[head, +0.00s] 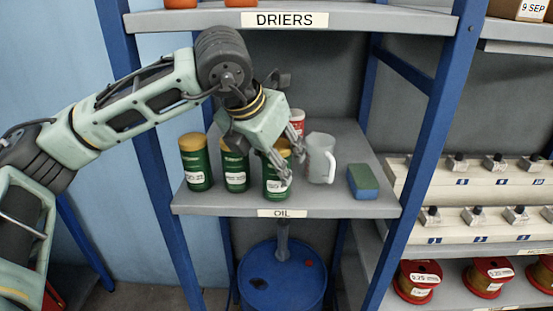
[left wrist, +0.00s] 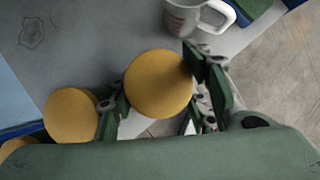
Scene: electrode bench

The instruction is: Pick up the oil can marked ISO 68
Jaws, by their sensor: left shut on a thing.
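Three green oil cans with yellow lids stand in a row on the OIL shelf: a left can (head: 195,162), a middle can (head: 235,168) and a right can (head: 271,188). Each has a white label, too small for me to read surely. My left gripper (head: 282,166) reaches down from above and is shut on the right can, with fingers on both sides of it. In the left wrist view its round yellow lid (left wrist: 158,83) lies between the fingers, and the neighbouring can's lid (left wrist: 71,115) is just left of them. My right gripper is not in view.
A grey-white jug (head: 319,158) stands close right of the held can, with a red and white can (head: 297,121) behind. A green and blue sponge (head: 363,182) lies farther right. The shelf above (head: 350,22) and blue posts (head: 421,135) bound the space. A blue drum (head: 283,278) stands below.

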